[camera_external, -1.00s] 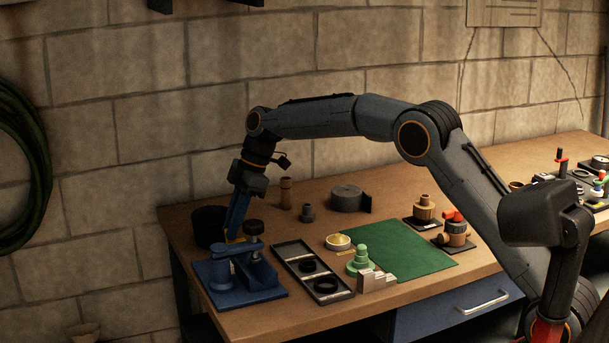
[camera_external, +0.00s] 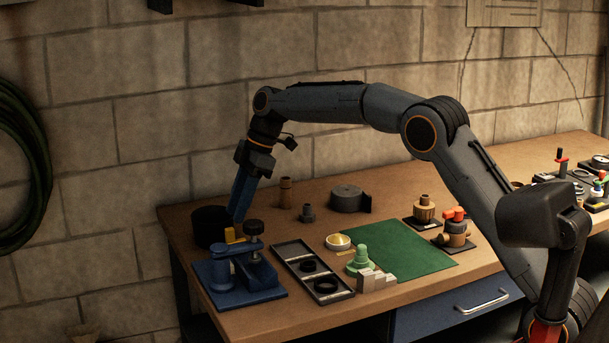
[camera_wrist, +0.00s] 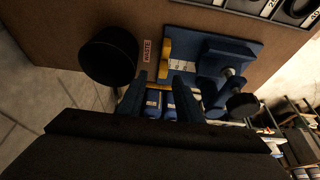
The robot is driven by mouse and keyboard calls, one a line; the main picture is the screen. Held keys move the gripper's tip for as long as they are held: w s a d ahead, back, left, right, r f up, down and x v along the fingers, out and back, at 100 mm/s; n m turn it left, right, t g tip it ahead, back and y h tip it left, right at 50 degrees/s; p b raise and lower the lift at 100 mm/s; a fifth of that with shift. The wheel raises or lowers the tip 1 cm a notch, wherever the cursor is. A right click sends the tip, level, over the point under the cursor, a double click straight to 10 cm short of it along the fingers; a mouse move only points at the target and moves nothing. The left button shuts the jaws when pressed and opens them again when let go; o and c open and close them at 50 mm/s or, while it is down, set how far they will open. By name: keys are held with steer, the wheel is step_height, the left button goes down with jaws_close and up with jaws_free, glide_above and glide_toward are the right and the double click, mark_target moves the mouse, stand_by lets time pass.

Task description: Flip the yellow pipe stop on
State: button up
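The yellow stop (camera_external: 229,235) is a small yellow piece at the back of the blue fixture (camera_external: 250,283) on the bench's left end. In the wrist view the yellow stop (camera_wrist: 165,62) runs along the left edge of the blue fixture's base (camera_wrist: 222,45). My gripper (camera_external: 238,216) points down just above and behind the stop. In the wrist view my gripper (camera_wrist: 158,76) shows two blue fingers apart with nothing held between them. The fingertips are close to the stop's lower end; I cannot tell whether they touch it.
A black bin (camera_external: 208,227) stands close left of my gripper, by a WASTE label (camera_wrist: 146,51). A black knob (camera_wrist: 242,105) rises from the fixture. A dark tray (camera_external: 292,248) with rings lies to its right. The bench behind the tray is partly clear.

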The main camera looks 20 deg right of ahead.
steer(key=shift+v, duration=1.55)
steer(key=s+d+f+m+h+p, duration=0.1)
steer(key=s+d+f+m, duration=0.2)
steer(key=s+d, duration=0.5)
steer(key=s+d+f+m+h+p, duration=0.1)
steer(key=s+d+f+m+p, duration=0.1)
steer(key=s+d+m, duration=0.4)
steer(key=s+d+f+m+h+p, duration=0.1)
steer(key=s+d+f+m, duration=0.3)
steer(key=s+d, duration=0.8)
steer(key=shift+s+d+m+h+p, duration=0.2)
steer(key=shift+d+m+p, duration=0.15)
steer(key=shift+d, duration=0.45)
steer(key=shift+s+d+m+h+p, duration=0.1)
steer(key=shift+d+m+h+p, duration=0.2)
steer(key=shift+d, duration=0.5)
steer(key=s+d+f+m, duration=0.2)
steer(key=s+d, duration=0.1)
steer(key=s, duration=0.3)
steer(key=s+d+f+m, duration=0.2)
steer(key=s+f, duration=0.1)
steer(key=s, duration=0.3)
steer(key=shift+s+d+f+h, duration=0.3)
steer(key=shift+s+d, duration=0.1)
